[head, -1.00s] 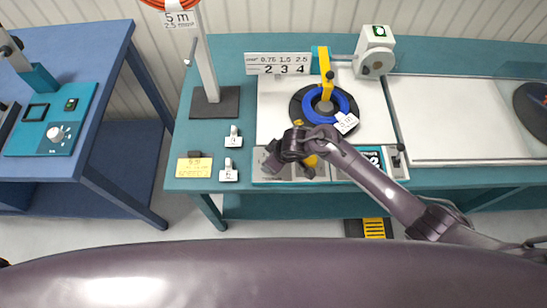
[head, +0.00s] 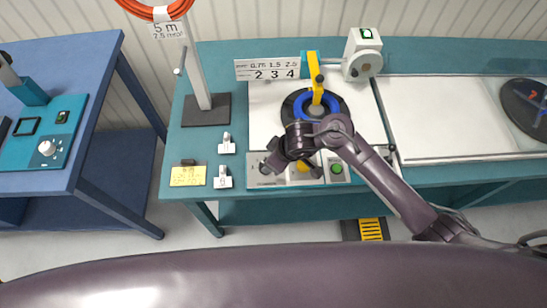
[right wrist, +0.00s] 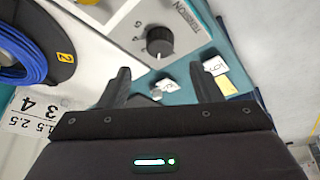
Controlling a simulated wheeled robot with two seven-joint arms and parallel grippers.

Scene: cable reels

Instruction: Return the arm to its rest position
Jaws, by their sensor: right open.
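My right arm reaches in from the right in the head view. Its gripper (head: 291,166) hangs over the front control panel (head: 255,180) of the winding machine, open and empty. In the right wrist view the two fingers (right wrist: 163,78) stand wide apart with nothing between them. A black tension knob (right wrist: 160,41) on the panel shows beyond them, apart from the fingers. The blue cable coil (head: 328,100) sits on its dark reel under a yellow arm (head: 312,78), partly hidden by my arm; it also shows in the right wrist view (right wrist: 30,45). My left gripper is not in view.
A post on a dark base (head: 206,109) holds an orange cable coil (head: 158,10). Small white tags (head: 226,145) and a yellow note (head: 188,176) lie left of the panel. A white device (head: 362,55) stands behind. The white board (head: 440,115) at right is largely clear.

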